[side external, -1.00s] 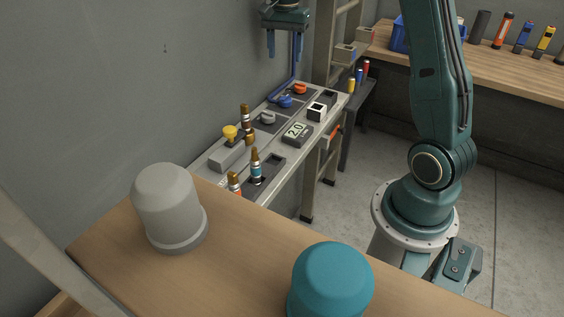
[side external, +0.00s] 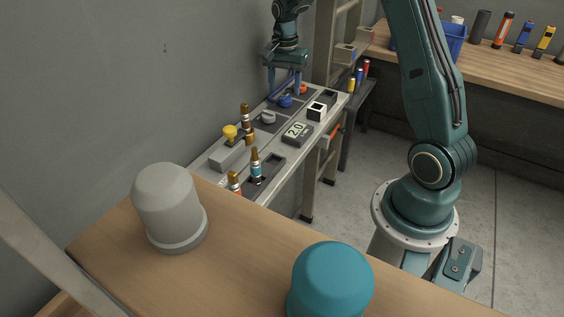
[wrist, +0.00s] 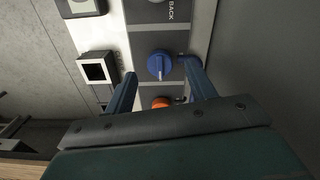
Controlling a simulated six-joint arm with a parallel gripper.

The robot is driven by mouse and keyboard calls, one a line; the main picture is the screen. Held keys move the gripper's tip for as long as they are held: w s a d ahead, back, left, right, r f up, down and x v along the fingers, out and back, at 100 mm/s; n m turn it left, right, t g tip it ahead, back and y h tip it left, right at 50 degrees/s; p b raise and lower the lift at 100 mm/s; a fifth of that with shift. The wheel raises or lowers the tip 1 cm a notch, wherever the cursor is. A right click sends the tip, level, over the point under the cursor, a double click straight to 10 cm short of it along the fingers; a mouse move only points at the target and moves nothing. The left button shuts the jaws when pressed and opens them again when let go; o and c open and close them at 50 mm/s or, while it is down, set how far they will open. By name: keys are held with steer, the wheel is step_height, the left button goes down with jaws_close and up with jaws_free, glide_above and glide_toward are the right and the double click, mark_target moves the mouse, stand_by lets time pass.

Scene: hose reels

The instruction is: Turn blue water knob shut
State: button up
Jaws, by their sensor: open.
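The blue knob (side external: 285,101) sits on a grey panel strip on the narrow bench against the wall. In the wrist view the blue knob (wrist: 159,65) lies between and just beyond my open fingertips, with its ridge pointing roughly along the view's vertical. My gripper (side external: 284,88) is above it, fingers pointing down, one on each side in the picture. My gripper (wrist: 157,80) is open and empty in the wrist view. I cannot tell whether either finger touches the knob.
An orange knob (wrist: 161,102) is close beside the blue one, and a grey knob (side external: 267,117) is on the other side. The wall is close behind.

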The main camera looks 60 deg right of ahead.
mark_target(284, 97)
steer(key=shift+f, duration=1.75)
steer(key=c, duration=1)
